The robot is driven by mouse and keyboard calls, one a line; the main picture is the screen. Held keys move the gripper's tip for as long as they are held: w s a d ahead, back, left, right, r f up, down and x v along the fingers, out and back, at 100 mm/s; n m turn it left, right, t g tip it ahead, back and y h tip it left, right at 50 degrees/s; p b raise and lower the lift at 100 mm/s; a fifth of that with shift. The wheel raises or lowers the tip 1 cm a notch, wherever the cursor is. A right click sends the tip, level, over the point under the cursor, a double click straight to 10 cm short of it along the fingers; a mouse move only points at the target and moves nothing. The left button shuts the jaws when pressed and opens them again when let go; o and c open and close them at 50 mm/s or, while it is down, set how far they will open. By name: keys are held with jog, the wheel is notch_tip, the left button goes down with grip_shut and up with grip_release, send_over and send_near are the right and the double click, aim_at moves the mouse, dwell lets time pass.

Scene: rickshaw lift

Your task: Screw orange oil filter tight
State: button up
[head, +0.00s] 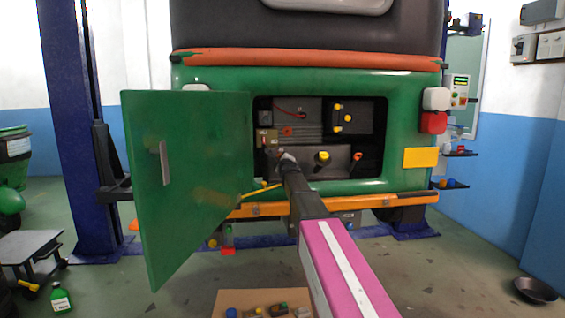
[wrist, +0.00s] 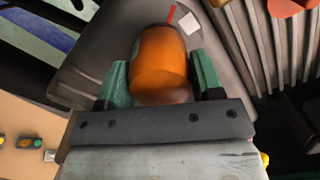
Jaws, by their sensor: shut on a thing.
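The orange oil filter (wrist: 160,68) is a short rounded cylinder in the wrist view. My gripper (wrist: 160,85) is shut on it, with one green finger on each side. The filter sits against a grey engine housing (wrist: 85,65) that bears a small white label and a red mark. How far it is screwed in cannot be told. In the head view my gripper (head: 285,156) reaches into the left part of the open rear engine bay of the green rickshaw (head: 405,165). The filter cannot be made out there.
The green engine door (head: 195,190) hangs open at the left of the bay. Yellow caps (head: 323,157) and an orange-red handle (head: 358,157) are in the bay. An open box (head: 265,298) with small parts is on the floor below. Blue lift posts (head: 75,120) flank the rickshaw.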

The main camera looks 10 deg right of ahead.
jog(key=shift+w+f, duration=0.15)
jog(key=shift+w, duration=0.1)
jog(key=m, duration=0.4)
dwell(0.4)
jog(key=shift+m, duration=0.8)
jog(key=o, duration=1.1)
jog(key=shift+w, duration=0.1)
jog(key=shift+c, duration=0.7)
jog(key=shift+s, duration=0.2)
jog(key=s, duration=0.8)
